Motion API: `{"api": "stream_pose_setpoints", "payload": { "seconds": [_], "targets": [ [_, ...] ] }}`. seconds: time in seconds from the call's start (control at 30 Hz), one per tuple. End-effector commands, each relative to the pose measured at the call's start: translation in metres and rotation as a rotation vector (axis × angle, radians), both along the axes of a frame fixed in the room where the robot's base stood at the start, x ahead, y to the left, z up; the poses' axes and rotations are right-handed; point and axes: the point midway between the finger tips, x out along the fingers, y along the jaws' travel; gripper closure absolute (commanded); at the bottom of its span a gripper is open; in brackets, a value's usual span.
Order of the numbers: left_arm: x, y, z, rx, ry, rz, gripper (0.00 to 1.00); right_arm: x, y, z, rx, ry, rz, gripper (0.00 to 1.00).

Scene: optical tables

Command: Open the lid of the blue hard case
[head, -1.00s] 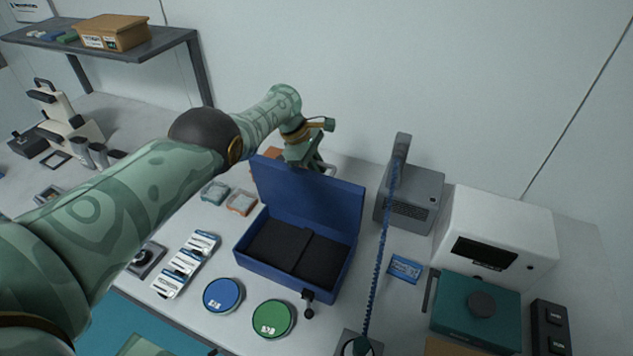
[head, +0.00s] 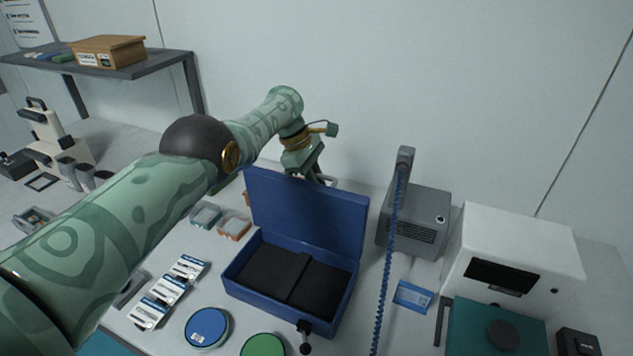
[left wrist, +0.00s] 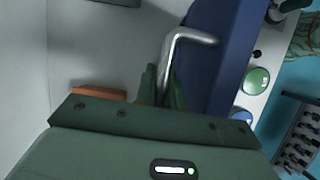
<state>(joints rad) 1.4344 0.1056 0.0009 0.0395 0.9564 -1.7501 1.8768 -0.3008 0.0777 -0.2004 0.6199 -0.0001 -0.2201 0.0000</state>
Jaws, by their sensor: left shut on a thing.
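The blue hard case (head: 285,312) stands on the table with its lid (head: 305,212) raised, about upright at the back edge. Dark foam (head: 290,275) shows inside the case. My left gripper (head: 318,176) is behind the top of the lid, its fingertips partly hidden by it. In the left wrist view, its fingers (left wrist: 162,90) are shut on a bent grey metal handle (left wrist: 190,38), beside the blue lid (left wrist: 225,60). My right gripper is not in view.
A grey box-shaped device (head: 415,225) with a tall post and a blue coiled cord (head: 388,260) stands right of the case. A blue tin (head: 207,327) and a green tin (head: 263,347) are in front. Small orange-rimmed trays (head: 234,228) lie to the left. The wall is behind.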

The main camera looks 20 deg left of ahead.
Motion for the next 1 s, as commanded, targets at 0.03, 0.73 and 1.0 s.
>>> {"api": "stream_pose_setpoints", "payload": {
  "seconds": [0.03, 0.73, 1.0],
  "targets": [
    [0.000, 0.001, 0.000, 0.003, 0.000, -0.001, 0.81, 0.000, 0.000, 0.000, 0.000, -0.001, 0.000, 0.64],
    [-0.002, 0.026, 0.069, 0.000, -0.005, 0.002, 0.68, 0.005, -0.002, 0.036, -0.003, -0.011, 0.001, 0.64],
    [-0.005, 0.052, 0.125, 0.002, -0.004, 0.002, 0.68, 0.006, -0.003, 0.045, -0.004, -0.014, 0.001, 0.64]
  ]
}}
